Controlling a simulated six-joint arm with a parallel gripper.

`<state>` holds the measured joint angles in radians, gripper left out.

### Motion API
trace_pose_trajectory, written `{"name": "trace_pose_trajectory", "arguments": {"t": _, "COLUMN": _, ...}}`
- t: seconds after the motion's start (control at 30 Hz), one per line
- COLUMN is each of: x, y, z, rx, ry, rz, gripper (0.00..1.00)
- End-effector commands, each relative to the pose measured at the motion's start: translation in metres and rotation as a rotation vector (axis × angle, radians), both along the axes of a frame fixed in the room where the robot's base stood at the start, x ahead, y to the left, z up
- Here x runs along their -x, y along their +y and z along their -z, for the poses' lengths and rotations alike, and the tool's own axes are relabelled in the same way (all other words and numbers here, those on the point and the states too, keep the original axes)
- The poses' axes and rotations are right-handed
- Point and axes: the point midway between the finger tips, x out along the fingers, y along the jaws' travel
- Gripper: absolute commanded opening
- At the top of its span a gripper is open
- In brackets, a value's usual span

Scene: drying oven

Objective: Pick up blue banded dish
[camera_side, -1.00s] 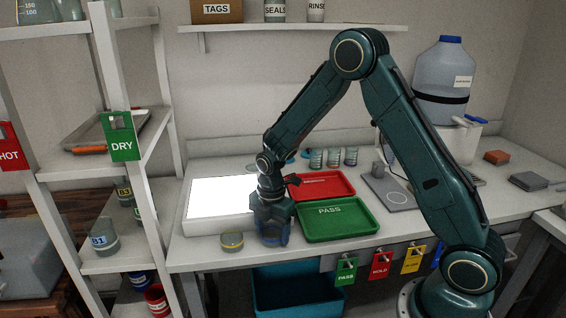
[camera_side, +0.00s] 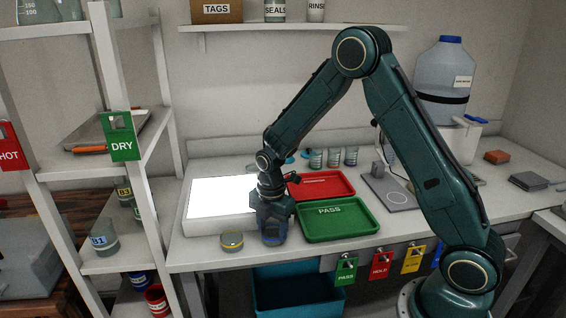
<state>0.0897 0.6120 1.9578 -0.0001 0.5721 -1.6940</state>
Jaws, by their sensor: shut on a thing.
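A small blue banded dish (camera_side: 273,238) is at the front edge of the white table, just left of the green tray. My gripper (camera_side: 273,226) points straight down over it and is shut on it. The fingers cover much of the dish, and I cannot tell whether it touches the table. A yellow banded dish (camera_side: 232,241) stands on the table a little to the left, apart from my gripper.
The green PASS tray (camera_side: 370,227) is close on the right, with a red tray (camera_side: 346,183) behind it. A lit white panel (camera_side: 192,226) lies behind left. Several small jars (camera_side: 333,157) stand at the back. A shelf rack (camera_side: 150,160) rises at left.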

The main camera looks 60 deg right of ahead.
Motion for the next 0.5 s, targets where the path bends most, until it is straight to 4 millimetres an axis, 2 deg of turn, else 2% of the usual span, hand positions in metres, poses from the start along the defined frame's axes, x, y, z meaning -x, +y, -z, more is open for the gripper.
{"name": "trace_pose_trajectory", "arguments": {"t": 0.27, "x": -0.001, "y": 0.0, "z": -0.03, "rx": 0.001, "ry": -0.005, "rz": 0.0, "gripper": 0.3}}
{"name": "trace_pose_trajectory", "arguments": {"t": 0.5, "x": -0.001, "y": 0.0, "z": -0.078, "rx": 0.001, "ry": -0.006, "rz": 0.0, "gripper": 0.3}}
